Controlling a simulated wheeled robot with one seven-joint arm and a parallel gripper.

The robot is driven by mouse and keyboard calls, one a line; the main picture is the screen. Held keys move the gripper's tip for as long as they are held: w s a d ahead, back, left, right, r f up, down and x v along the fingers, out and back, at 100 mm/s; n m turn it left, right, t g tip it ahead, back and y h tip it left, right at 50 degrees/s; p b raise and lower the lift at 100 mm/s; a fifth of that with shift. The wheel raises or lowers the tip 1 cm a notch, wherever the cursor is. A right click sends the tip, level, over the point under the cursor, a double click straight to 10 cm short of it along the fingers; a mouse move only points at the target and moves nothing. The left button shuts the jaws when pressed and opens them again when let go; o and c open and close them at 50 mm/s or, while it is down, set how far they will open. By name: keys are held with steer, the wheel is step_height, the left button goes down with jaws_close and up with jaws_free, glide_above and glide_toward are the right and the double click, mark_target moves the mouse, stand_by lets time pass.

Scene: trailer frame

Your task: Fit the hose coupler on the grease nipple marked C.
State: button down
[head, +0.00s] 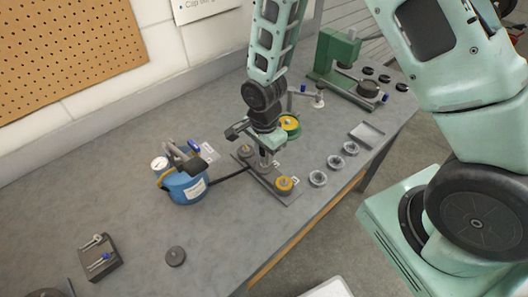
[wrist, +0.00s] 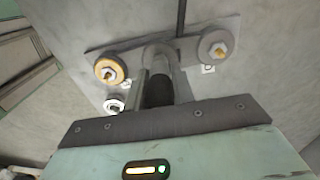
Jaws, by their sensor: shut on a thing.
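My gripper (head: 265,157) points down over the grey nipple plate (head: 268,188) on the bench. In the wrist view its fingers (wrist: 158,88) are shut on a dark cylindrical piece, the hose coupler (wrist: 157,93). A black hose (head: 232,175) runs from the blue grease pump (head: 186,187) to the plate area below my gripper. An orange-collared nipple (head: 285,184) stands at the plate's near end; a grey-collared one (head: 246,150) is at the other end. A round grey base (wrist: 158,55) lies between them, partly hidden by my fingers. The small labels are too blurred to read, so I cannot tell C.
Several clear ring-shaped cups (head: 318,178) and a shallow tray (head: 367,134) lie to the right. A green press (head: 335,55) stands behind. A dark block with pins (head: 99,257) and a dark disc (head: 176,256) are at the front left.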

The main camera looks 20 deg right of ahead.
steer(key=shift+f+b, duration=0.5)
steer(key=shift+f, duration=0.2)
stand_by(1.4)
steer(key=c, duration=0.7)
jaws_free()
steer(key=shift+r, duration=0.15)
steer(key=shift+r+p, duration=2.8)
steer(key=shift+r, duration=0.6)
